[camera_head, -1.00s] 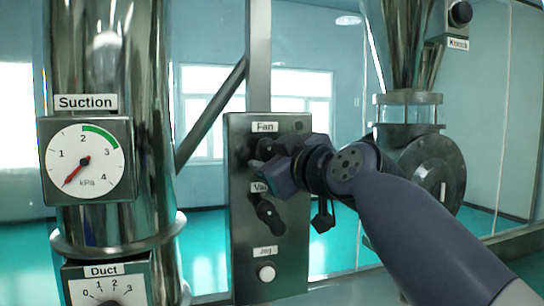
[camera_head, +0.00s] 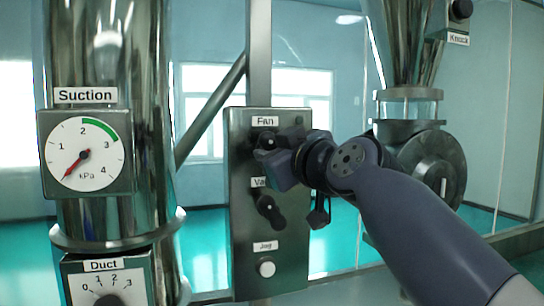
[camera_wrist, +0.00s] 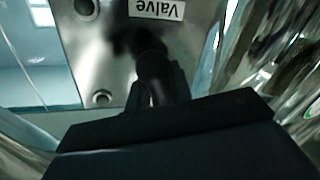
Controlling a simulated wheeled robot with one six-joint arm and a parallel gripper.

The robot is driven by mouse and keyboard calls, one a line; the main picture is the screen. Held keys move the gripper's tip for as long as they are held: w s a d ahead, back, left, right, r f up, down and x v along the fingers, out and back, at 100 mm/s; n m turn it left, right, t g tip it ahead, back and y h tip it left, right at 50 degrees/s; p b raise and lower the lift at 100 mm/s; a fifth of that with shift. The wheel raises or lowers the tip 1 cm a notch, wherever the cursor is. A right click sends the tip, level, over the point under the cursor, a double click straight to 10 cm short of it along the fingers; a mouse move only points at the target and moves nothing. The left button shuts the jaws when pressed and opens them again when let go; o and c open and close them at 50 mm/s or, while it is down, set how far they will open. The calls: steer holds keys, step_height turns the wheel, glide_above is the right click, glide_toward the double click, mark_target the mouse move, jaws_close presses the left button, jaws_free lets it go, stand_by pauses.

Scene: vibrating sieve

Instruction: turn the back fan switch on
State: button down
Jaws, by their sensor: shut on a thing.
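The fan switch (camera_head: 267,141) is a dark rotary knob under the "Fan" label at the top of a grey metal panel (camera_head: 240,225). My gripper (camera_head: 280,150) reaches in from the right at the knob and partly covers it. The gripper is shut on the fan switch. In the wrist view, which shows the panel upside down, the dark knob (camera_wrist: 155,75) stands out from the panel between the dark jaws. The exact angle of the knob is hard to read.
Below is the valve handle (camera_head: 269,210), then a white jog button (camera_head: 266,268). A suction gauge (camera_head: 85,154) on the steel column at left has its red needle at the low end. A duct dial (camera_head: 107,288) sits below it. A steel housing (camera_head: 430,165) stands behind my arm.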

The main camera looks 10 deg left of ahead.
steer(key=m, duration=0.1)
steer(key=m+b, duration=0.1)
steer(key=shift+f+m+t+b, duration=0.2)
steer(key=shift+m+t+b, duration=0.1)
steer(key=m, duration=0.2)
steer(key=shift+r+m+t+y+b, duration=0.1)
steer(key=shift+m+t+y+b, duration=0.2)
steer(key=shift+m+b, duration=0.1)
steer(key=m+t, duration=0.1)
steer(key=m, duration=0.2)
steer(key=shift+r+m+p, duration=0.15)
steer(key=shift+m+p, duration=0.25)
steer(key=shift+m+t+h+p, duration=0.4)
steer(key=shift+m+p, duration=0.15)
steer(key=shift+m, duration=0.75)
steer(key=c, duration=1.3)
jaws_free()
